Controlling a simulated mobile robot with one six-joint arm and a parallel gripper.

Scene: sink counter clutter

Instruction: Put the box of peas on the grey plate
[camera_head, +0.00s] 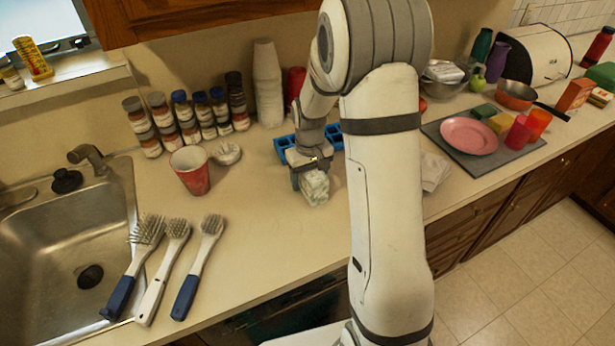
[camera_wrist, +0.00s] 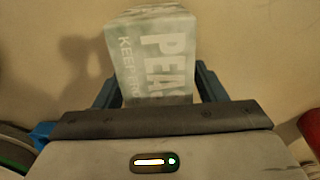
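The box of peas (camera_head: 314,188) is a small pale green and white carton with PEA lettering. It is at my gripper (camera_head: 308,176), left of my arm. In the wrist view the box (camera_wrist: 155,55) stands between the two blue-grey fingers of my gripper (camera_wrist: 160,88), one close at each side. I cannot tell whether they press on it, or whether it rests on the counter. I see no plate that is clearly grey. A pink plate (camera_head: 469,136) lies on a dark grey mat (camera_head: 490,164) at right. My arm hides part of the counter.
A blue tray (camera_head: 287,148) lies just behind my gripper. A red cup (camera_head: 190,170), a small dish (camera_head: 227,153) and several jars (camera_head: 187,122) stand left. Brushes (camera_head: 165,270) lie beside the sink (camera_head: 60,235). A white cloth (camera_head: 434,171) is right of my arm.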

